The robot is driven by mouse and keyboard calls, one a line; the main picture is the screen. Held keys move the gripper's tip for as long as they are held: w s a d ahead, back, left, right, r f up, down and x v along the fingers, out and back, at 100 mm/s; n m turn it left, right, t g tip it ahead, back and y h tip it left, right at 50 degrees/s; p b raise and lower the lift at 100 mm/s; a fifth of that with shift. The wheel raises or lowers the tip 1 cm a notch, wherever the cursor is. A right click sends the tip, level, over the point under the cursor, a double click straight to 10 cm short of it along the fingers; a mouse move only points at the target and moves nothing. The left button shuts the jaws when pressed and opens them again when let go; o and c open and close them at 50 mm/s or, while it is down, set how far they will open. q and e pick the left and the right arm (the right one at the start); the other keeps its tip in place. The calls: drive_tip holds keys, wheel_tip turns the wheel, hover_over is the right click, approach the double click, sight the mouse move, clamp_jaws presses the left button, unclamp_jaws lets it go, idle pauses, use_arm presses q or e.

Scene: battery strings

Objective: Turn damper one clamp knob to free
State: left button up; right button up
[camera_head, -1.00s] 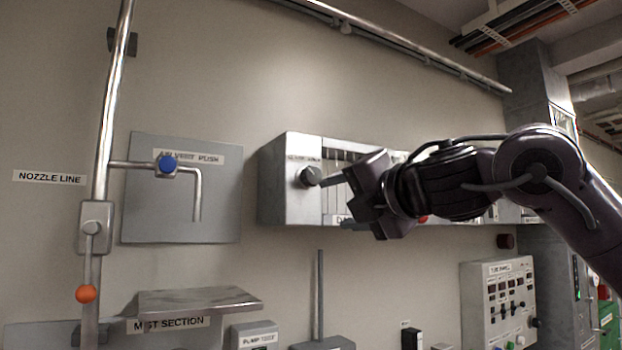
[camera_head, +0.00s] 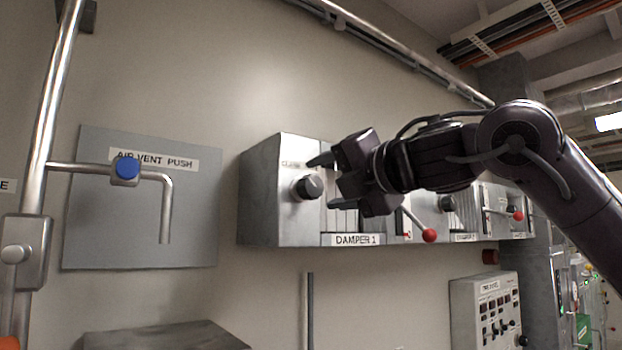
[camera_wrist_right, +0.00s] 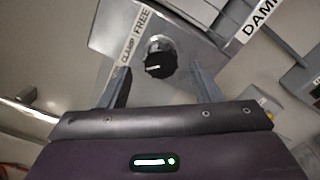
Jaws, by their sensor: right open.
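The damper one clamp knob (camera_head: 307,187) is a dark round knob on the front face of the grey damper one box (camera_head: 262,200), above and left of the DAMPER 1 label (camera_head: 356,240). In the right wrist view the knob (camera_wrist_right: 159,62) has a pale mark on its face, beside a strip reading CLAMP and FREE (camera_wrist_right: 133,48). My right gripper (camera_head: 322,182) is open, with its fingers pointing at the knob from the right. In the wrist view the knob lies beyond the fingertips, between their lines, and nothing is held. My left gripper is out of view.
A red-tipped lever (camera_head: 428,235) sticks out under my right gripper, and another damper knob (camera_head: 447,203) is behind my arm. A blue button (camera_head: 127,168) on a pipe stands to the left. A control panel (camera_head: 488,310) is at the lower right.

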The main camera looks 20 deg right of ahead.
sight(315, 187)
drive_tip(key=p+x, duration=0.1)
drive_tip(key=x, duration=0.3)
drive_tip(key=shift+w+a, duration=0.1)
drive_tip(key=shift+w+a+f+p, duration=0.1)
drive_tip(key=shift+w+p, duration=0.2)
drive_tip(key=shift+w, duration=0.1)
drive_tip(key=shift+s, duration=0.15)
drive_tip(key=shift+c, duration=0.7)
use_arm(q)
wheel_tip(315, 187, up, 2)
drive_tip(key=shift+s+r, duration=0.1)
use_arm(e)
drive_tip(key=c, duration=0.8)
